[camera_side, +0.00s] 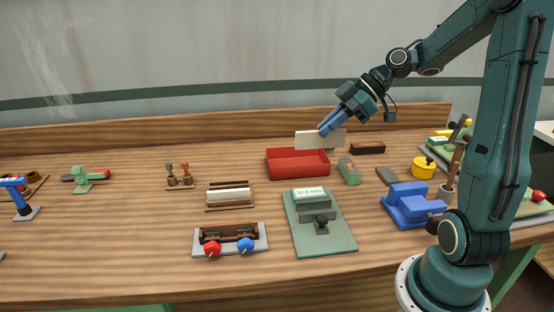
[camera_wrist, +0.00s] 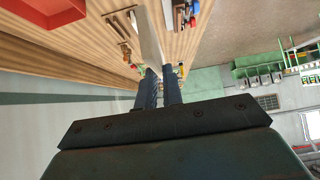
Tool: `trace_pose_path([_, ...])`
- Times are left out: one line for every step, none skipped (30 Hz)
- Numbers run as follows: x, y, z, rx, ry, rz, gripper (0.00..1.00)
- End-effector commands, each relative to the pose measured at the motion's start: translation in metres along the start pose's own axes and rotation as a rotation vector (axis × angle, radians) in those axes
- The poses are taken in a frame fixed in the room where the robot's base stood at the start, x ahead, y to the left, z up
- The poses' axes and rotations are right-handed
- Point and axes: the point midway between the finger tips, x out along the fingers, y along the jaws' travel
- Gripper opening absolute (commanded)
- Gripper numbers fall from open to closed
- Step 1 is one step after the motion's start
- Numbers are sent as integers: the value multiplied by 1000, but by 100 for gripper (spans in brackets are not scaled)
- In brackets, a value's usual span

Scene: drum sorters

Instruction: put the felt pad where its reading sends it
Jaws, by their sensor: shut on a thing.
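My gripper (camera_side: 324,130) is shut on a pale, flat, upright piece (camera_side: 308,139), which may be the felt pad. It holds the piece above the back of the red tray (camera_side: 297,173). In the wrist view the pale piece (camera_wrist: 150,32) stands edge-on between the fingers of my gripper (camera_wrist: 160,75). The red tray shows at the top left there (camera_wrist: 45,17). A green gauge (camera_side: 334,240) with a small display stands in front of the tray; its display shows a figure in mm, too small to read surely.
A green-and-grey block (camera_side: 349,171) and a dark box (camera_side: 368,148) stand right of the tray. A blue fixture (camera_side: 410,205), yellow pot (camera_side: 423,168) and grey slab (camera_side: 387,176) lie farther right. A wooden rack (camera_side: 230,207) and a fixture with red and blue knobs (camera_side: 230,238) stand left.

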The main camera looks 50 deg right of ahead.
Motion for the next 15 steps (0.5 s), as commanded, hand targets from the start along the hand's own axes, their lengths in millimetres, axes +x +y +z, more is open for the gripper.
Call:
trace_pose_path([0,0,0,0,0,0,0])
trace_pose_path([1,1,0,0,0,0,0])
trace_pose_path([2,2,0,0,0,-1,0])
trace_pose_path([2,3,-1,0,0,-1,0])
trace_pose_path([4,5,-1,0,0,-2,0])
trace_pose_path([5,7,-1,0,0,-3,0])
trace_pose_path([7,10,-2,0,-1,-3,0])
trace_pose_path([8,13,-2,0,-2,-3,0])
trace_pose_path([12,17,-3,1,-3,-4,0])
trace_pose_path([14,20,-4,2,-3,-6,0])
trace_pose_path([17,24,-5,2,-3,-5,0])
trace_pose_path([22,30,-7,3,-3,-6,0])
trace_pose_path([26,35,-8,3,-4,-6,0])
trace_pose_path([31,40,-9,3,-6,-7,0])
trace_pose_path([37,47,-11,3,-6,-8,0])
